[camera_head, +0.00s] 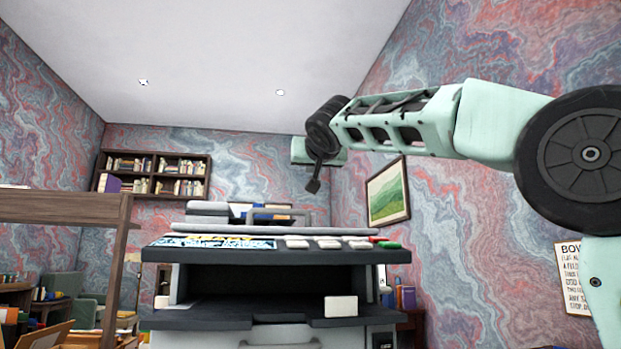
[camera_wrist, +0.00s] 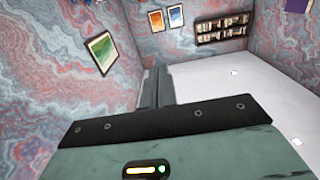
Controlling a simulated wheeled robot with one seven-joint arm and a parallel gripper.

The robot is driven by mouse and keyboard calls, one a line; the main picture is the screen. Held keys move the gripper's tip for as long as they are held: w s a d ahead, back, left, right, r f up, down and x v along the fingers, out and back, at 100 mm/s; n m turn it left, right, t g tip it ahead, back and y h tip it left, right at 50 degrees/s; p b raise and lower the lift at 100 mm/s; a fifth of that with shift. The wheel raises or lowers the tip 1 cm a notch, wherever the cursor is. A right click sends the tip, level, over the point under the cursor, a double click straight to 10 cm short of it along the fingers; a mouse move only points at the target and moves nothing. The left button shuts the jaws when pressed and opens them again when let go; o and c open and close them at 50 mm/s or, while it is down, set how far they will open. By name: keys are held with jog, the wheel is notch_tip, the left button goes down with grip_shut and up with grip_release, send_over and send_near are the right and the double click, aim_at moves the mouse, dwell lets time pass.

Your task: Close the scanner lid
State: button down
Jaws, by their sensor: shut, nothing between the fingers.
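The scanner (camera_head: 275,255) stands ahead of me in the head view, a grey and dark machine with a button panel on its front edge. A pale grey slab (camera_head: 270,229), apparently the lid, shows almost edge-on above the panel. I cannot tell how far open it is.
A wooden shelf or desk edge (camera_head: 65,208) stands at the left. A bookcase (camera_head: 153,175) hangs on the far wall, and a framed green picture (camera_head: 388,192) hangs on the right wall. The air around my gripper looks free.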

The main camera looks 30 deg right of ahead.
jog(key=f+b, duration=0.3)
jog(key=s+f+b, duration=0.1)
jog(key=f+b, duration=0.2)
jog(key=b, duration=0.1)
jog(key=s+f+b, duration=0.1)
jog(key=f+b, duration=0.2)
jog(key=shift+a+f, duration=0.1)
jog(key=shift+a, duration=0.25)
jog(key=shift+s, duration=0.1)
notch_tip(320, 180, up, 4)
jog(key=p, duration=0.4)
jog(key=s+a+f+b, duration=0.1)
jog(key=s, duration=0.2)
jog(key=s+a+f+b, duration=0.1)
jog(key=s, duration=0.2)
jog(key=s+a+f+b, duration=0.1)
jog(key=s, duration=0.2)
jog(key=shift+f, duration=0.2)
